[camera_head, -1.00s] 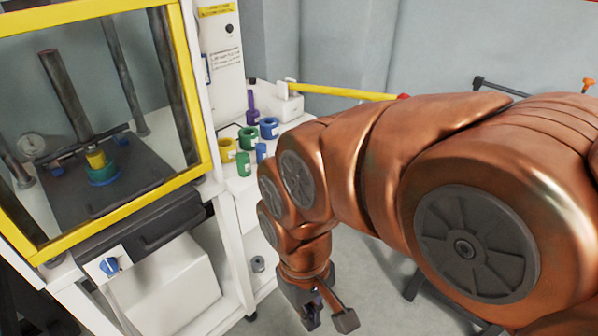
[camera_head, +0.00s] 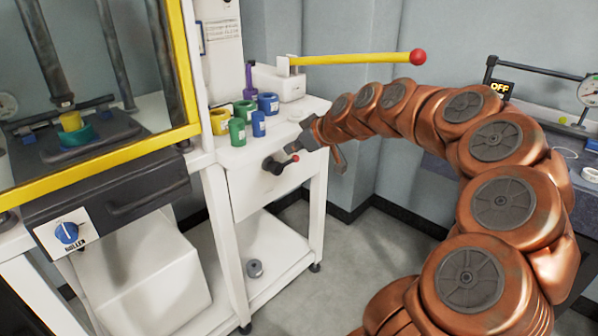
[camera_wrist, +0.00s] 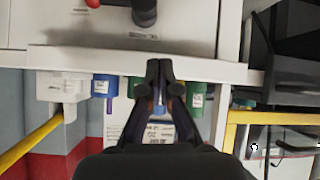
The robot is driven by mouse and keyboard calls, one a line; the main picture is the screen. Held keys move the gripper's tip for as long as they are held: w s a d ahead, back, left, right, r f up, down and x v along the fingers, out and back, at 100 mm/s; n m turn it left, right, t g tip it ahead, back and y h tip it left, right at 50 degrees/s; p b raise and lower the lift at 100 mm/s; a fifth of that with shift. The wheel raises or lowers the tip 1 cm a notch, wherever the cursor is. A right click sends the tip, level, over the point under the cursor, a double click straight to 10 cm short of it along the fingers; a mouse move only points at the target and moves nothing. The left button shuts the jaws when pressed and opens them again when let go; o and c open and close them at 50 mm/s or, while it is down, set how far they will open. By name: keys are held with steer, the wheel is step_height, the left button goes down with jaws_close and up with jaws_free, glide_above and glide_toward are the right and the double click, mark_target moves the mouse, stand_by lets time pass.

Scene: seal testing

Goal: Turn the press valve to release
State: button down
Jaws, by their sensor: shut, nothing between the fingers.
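A black valve (camera_head: 280,163) with a red-tipped lever sticks out of the white front panel of the stand. In the wrist view the black valve (camera_wrist: 145,12) and its red tip (camera_wrist: 92,3) are cut by the top edge. My gripper (camera_head: 304,143) is just to the right of and above the valve, apart from it. In the wrist view my gripper's (camera_wrist: 159,70) fingertips are together, with nothing between them, in front of the bench edge. A blue knob (camera_head: 68,233) on a white plate is on the press front at left.
Several coloured rings and cylinders, one a green cylinder (camera_head: 237,132), stand on the white bench top. A yellow lever (camera_head: 350,59) with a red ball extends above it. The yellow-framed press guard (camera_head: 180,60) is at left. Floor is free below my arm.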

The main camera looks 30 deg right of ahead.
steer(key=d+f+t+h+b, duration=0.1)
steer(key=d+f, duration=0.2)
steer(key=d, duration=0.5)
steer(key=shift+w+d+m+h, duration=0.3)
steer(key=shift+w+d+m, duration=0.1)
steer(key=shift+w, duration=0.1)
steer(key=x, duration=0.9)
steer(key=shift+w+f, duration=0.2)
steer(key=shift+w, duration=0.2)
steer(key=shift+a, duration=0.1)
